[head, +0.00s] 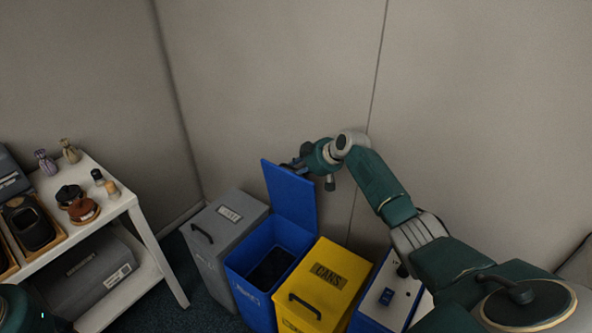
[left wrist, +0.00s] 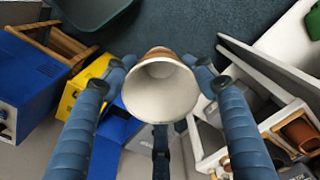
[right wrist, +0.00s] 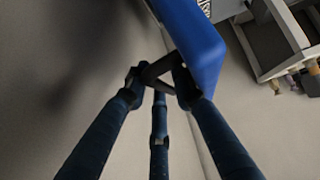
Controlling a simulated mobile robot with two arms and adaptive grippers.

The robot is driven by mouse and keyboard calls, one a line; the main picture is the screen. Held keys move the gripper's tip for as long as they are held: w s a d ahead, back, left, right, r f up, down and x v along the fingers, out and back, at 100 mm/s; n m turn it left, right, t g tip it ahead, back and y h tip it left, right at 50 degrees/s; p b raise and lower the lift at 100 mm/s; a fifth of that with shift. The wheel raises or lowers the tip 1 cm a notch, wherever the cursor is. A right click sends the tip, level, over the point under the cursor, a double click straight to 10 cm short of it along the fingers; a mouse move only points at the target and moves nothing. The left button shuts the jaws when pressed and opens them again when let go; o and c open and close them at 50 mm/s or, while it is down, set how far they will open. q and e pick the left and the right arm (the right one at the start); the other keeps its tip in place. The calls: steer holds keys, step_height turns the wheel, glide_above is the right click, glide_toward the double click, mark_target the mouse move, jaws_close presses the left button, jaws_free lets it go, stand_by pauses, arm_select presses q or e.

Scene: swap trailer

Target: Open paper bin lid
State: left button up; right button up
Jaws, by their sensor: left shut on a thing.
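The blue paper bin (head: 240,283) stands between a grey bin and a yellow bin. Its blue lid (head: 291,194) stands upright, so the dark inside shows. My right gripper (head: 298,164) is at the lid's far side near its top edge. In the right wrist view, the blue lid (right wrist: 192,45) is beside my right gripper (right wrist: 157,85); its fingertips are apart with a dark handle bar (right wrist: 157,68) between them. Whether they grip it is unclear. In the left wrist view, my left gripper (left wrist: 162,70) is shut on a cup (left wrist: 161,92), white inside and brown outside.
The closed grey bin (head: 215,232) is to the left, the closed yellow cans bin (head: 322,285) to the right. A white shelf table (head: 128,203) with shoes and small items stands at the left. The wall is close behind the bins.

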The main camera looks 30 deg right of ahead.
steer(key=shift+r, duration=0.1)
steer(key=v, duration=1.1)
steer(key=shift+s+d+r, duration=0.15)
steer(key=shift+s+r, duration=0.05)
steer(key=shift+s, duration=0.15)
